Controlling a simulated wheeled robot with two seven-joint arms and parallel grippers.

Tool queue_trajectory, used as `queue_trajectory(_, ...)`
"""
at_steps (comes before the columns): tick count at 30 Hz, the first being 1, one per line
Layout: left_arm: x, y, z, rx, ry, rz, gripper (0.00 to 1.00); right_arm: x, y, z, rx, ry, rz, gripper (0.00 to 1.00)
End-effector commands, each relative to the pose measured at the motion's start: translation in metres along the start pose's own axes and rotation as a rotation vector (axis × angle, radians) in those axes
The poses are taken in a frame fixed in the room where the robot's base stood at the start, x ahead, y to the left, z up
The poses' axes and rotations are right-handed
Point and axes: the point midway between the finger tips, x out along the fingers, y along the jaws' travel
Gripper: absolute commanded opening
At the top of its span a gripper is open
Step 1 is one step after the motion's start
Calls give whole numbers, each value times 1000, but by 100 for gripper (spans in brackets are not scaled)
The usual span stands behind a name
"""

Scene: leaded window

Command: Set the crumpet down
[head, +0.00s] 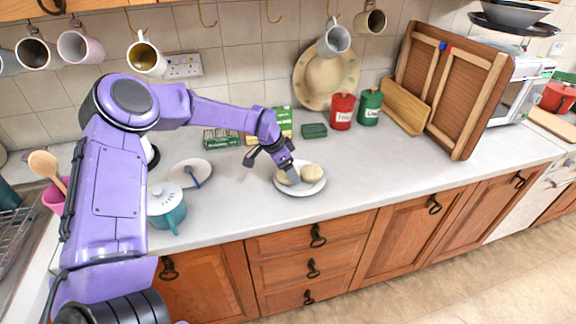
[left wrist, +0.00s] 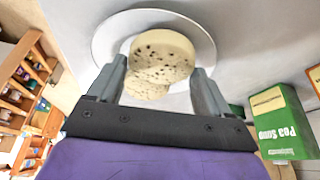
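Two pale round crumpets are at the white plate (head: 300,192) on the counter. One crumpet (head: 284,178) is at my left gripper (head: 290,174), which reaches down over the plate's left part. The other crumpet (head: 312,172) lies on the plate to the right. Whether the nearer crumpet touches the plate (left wrist: 108,38) cannot be told. My right gripper is not in view.
A saucer (head: 182,167) with a blue-handled item and a teal pot (head: 166,211) stand left of the plate. Green boxes (head: 314,131), a red tin (head: 342,111) and a green tin (head: 369,106) stand behind. The counter right of the plate is clear.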

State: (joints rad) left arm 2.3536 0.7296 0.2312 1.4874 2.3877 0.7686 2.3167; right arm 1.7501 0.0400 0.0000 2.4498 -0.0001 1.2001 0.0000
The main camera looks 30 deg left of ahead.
Motion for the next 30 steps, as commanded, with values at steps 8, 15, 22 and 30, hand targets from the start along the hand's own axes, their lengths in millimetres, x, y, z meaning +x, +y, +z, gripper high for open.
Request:
queue_trajectory(8, -1, 0, 0, -1, 1, 0, 100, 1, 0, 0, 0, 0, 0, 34)
queue_trajectory(15, -40, 0, -1, 0, 8, -3, 100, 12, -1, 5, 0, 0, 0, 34)
queue_trajectory(22, -96, 0, 0, 0, 5, -2, 100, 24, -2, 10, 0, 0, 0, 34)
queue_trajectory(30, -121, 0, 0, 0, 0, 0, 100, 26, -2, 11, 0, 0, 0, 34)
